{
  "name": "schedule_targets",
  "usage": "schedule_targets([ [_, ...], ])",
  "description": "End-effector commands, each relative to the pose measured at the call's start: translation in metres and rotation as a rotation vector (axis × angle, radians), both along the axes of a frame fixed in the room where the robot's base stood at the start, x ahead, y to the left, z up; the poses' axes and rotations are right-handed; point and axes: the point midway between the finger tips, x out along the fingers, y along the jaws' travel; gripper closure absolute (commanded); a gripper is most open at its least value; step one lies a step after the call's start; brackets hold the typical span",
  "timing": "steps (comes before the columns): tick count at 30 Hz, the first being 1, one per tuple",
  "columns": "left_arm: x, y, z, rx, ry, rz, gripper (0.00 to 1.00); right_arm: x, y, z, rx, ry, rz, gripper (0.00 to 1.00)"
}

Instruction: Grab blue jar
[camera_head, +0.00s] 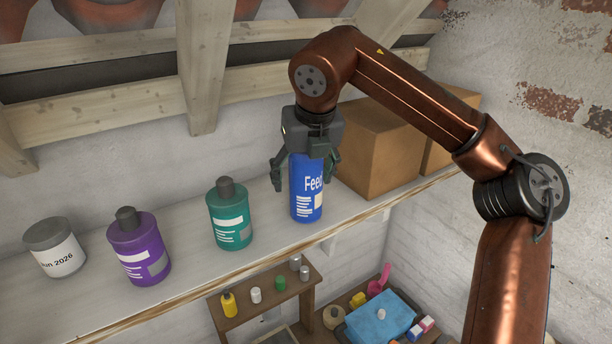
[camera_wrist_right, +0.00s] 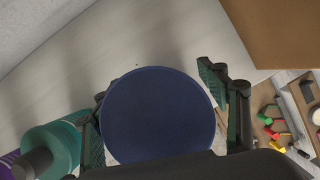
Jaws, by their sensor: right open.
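The blue jar (camera_head: 305,195) stands upright on the white shelf (camera_head: 268,238), with a white label reading "Feed". In the right wrist view its round dark blue top (camera_wrist_right: 158,115) fills the middle. My right gripper (camera_head: 306,180) is directly above the jar, pointing down, with its fingers on either side of the jar's upper part. The fingers (camera_wrist_right: 165,115) are open, with a gap visible on the right side; the left finger looks close to the jar, and I cannot tell if it touches. My left gripper is not in view.
A teal bottle (camera_head: 230,215), a purple bottle (camera_head: 139,248) and a grey-lidded white jar (camera_head: 55,248) stand to the left on the shelf. A cardboard box (camera_head: 375,150) stands close on the right. Below are a small wooden stand (camera_head: 262,312) and a blue box (camera_head: 380,318).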

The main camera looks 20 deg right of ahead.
Motion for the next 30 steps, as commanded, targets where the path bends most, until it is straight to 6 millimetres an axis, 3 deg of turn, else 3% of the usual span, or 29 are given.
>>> schedule_targets([
  [4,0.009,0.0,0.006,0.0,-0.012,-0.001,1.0,0.005,-0.001,-0.012,0.001,-0.001,-0.002,0.32],
  [12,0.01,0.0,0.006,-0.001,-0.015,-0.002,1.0,0.006,-0.002,-0.014,0.002,-0.002,-0.002,0.34],
  [30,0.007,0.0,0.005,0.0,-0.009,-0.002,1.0,0.005,-0.002,-0.014,0.001,-0.002,-0.003,0.75],
])
